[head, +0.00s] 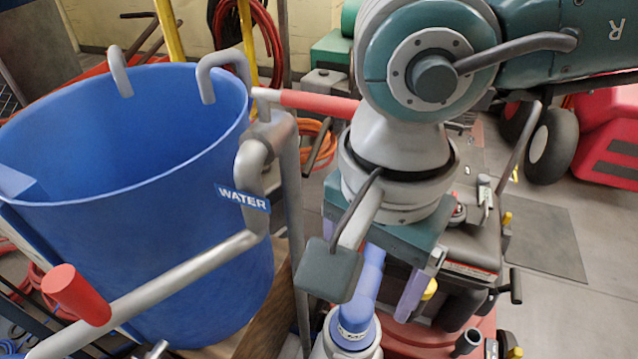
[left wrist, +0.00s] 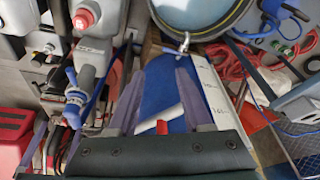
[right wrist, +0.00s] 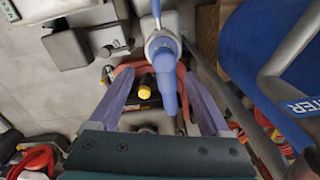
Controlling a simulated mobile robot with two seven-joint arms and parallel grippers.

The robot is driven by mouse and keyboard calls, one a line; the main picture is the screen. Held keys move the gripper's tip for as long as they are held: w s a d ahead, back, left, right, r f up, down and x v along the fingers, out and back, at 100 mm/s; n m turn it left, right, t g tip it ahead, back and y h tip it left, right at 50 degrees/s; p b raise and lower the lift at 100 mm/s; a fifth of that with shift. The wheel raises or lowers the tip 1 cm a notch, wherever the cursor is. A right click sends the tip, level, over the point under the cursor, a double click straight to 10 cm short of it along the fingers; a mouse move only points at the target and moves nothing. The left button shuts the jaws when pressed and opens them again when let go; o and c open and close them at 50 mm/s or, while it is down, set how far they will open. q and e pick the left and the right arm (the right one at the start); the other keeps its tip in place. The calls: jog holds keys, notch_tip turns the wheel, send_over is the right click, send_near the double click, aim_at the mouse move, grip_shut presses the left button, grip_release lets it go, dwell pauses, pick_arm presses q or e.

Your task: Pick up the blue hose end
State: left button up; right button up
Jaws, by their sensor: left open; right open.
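The blue hose end (right wrist: 165,80) points up between the two purple fingers of my right gripper (right wrist: 157,74) in the right wrist view, with a gap on both sides. In the head view the blue hose end (head: 367,280) rises from a pale collar, its upper part hidden behind my right gripper (head: 372,298). One right finger shows to its right; the other is mostly hidden. My left gripper (left wrist: 160,75) is open and empty in the left wrist view, its fingers facing a blue surface. It does not show in the head view.
Open grey floor (head: 570,290) lies farther right.

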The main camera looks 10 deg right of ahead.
aim_at(358, 304)
jog(key=f, duration=0.2)
jog(key=f+b, duration=0.1)
jog(key=f, duration=0.3)
jog(key=shift+w+a+f, duration=0.15)
jog(key=shift+a+f, duration=0.1)
jog(key=shift+f, duration=0.15)
grip_shut()
dwell(0.4)
